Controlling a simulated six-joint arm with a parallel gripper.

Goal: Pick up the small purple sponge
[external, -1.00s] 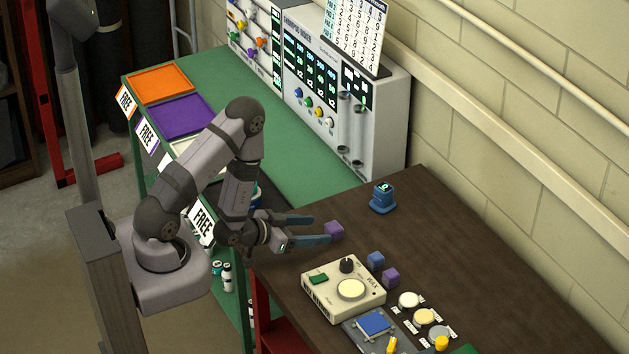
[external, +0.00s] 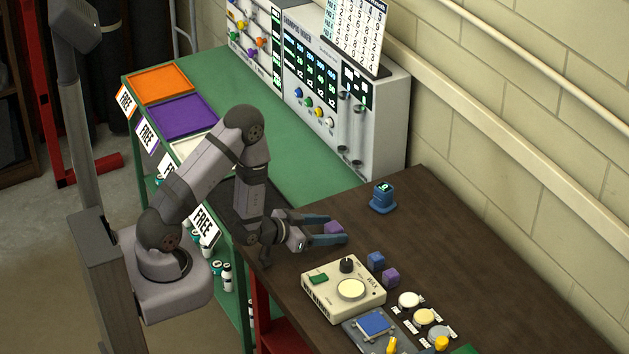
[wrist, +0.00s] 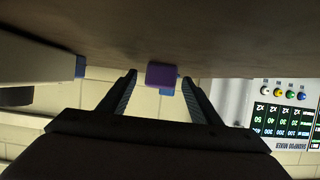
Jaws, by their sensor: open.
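A cream box with a dial (external: 343,288) stands just in front of my gripper. A blue holder with a small display (external: 383,198) stands behind and right. Several round pads (external: 424,316) lie at the front right. The table's back right is clear.

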